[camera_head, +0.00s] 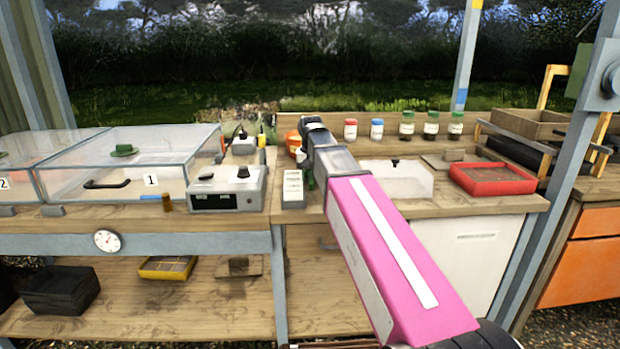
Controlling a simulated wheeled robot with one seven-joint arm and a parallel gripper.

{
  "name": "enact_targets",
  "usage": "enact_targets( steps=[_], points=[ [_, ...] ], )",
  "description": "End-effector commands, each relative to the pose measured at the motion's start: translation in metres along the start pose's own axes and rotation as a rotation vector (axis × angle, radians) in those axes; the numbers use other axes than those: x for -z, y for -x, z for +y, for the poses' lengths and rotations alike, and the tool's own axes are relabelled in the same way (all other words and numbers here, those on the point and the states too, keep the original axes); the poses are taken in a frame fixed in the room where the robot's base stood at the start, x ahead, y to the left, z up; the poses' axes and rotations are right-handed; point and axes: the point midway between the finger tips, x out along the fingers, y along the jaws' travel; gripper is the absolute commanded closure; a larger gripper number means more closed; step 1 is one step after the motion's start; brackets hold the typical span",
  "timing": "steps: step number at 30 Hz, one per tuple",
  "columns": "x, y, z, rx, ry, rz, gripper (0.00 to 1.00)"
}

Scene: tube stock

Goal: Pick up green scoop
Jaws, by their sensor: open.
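A small green shape (309,180) shows beside the left edge of my arm, just right of a white slotted rack (293,188) on the bench. It may be part of the green scoop, but most of it is hidden and I cannot tell. My arm reaches forward over the bench from the lower right. My gripper (302,156) is at its far end, small and mostly hidden by the wrist, above the bench near the rack. It is open, and I see nothing held in it.
Clear box 1 (200,150) and a grey control unit (228,190) stand left of my arm. An orange object (293,139) is near the wrist. Several lidded jars (407,126) line the back. A white basin (410,182) and red tray (492,180) are to the right.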

Motion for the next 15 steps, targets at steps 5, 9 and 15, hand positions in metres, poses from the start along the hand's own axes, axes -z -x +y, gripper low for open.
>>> enact_targets(
  steps=[5, 9, 15],
  points=[
    [0.0001, -0.0022, 0.0, 0.0, 0.0, 0.0, 0.53],
    [0.0, -0.0019, 0.0, 0.0, 0.0, 0.0, 0.79],
    [0.0001, -0.0018, -0.0001, 0.0, 0.0, 0.0, 1.0]
  ],
)
